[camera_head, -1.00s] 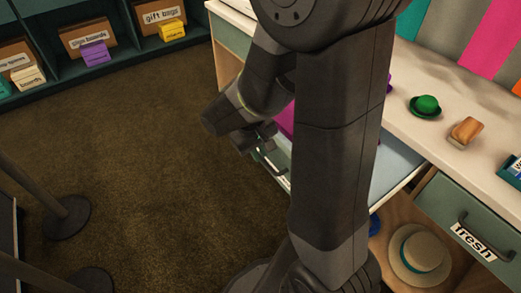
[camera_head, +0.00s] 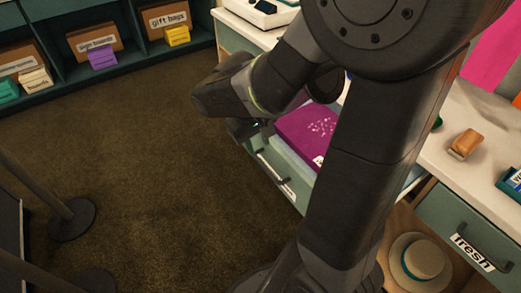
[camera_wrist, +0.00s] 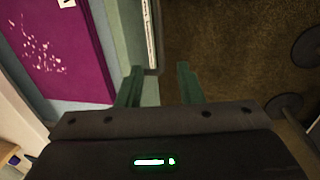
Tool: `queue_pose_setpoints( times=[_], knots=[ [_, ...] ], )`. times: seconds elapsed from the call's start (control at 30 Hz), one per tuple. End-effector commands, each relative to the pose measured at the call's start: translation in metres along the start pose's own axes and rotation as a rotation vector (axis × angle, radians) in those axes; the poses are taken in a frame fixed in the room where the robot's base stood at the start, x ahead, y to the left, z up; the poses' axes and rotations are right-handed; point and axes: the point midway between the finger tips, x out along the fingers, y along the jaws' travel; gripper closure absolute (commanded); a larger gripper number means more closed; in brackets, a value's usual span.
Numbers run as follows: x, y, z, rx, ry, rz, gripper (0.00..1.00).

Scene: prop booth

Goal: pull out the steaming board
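A green-fronted drawer (camera_head: 264,164) stands pulled out from the counter, with a dark handle and a white label on its front. A purple flat item with white specks (camera_head: 308,130) lies in it and also shows in the wrist view (camera_wrist: 62,50). I cannot tell which part is the steaming board; my arm hides much of the counter front. My gripper (camera_head: 243,130) is near the far front corner of the drawer. In the wrist view my gripper (camera_wrist: 158,88) has its two green fingers apart, with the drawer's front corner beyond them and nothing clearly held.
The counter top (camera_head: 470,115) carries a wood-topped brush (camera_head: 465,143). A straw hat (camera_head: 420,258) sits in an open space below, beside a drawer labelled "fresh" (camera_head: 465,235). Shelves with boxes (camera_head: 95,42) line the back. Posts (camera_head: 70,215) stand at left. The brown floor between is clear.

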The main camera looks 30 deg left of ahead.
Motion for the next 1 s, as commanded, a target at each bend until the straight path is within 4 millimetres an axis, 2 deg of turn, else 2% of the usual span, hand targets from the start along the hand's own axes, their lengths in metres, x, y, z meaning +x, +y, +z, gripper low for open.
queue_pose_setpoints(
  times=[0.03, 0.2, 0.4, 0.77, 0.87, 1.0],
  knots=[
    [-0.014, 0.000, -0.001, 0.000, 0.005, 0.000, 0.67],
    [-0.040, 0.000, -0.001, 0.001, 0.003, -0.001, 0.67],
    [-0.052, 0.000, 0.000, 0.001, 0.001, -0.001, 0.67],
    [-0.050, 0.000, 0.000, 0.001, 0.000, 0.000, 0.67],
    [-0.043, 0.000, 0.000, 0.001, -0.003, 0.000, 0.67],
    [-0.022, 0.000, 0.000, 0.002, -0.004, 0.001, 0.67]
  ],
)
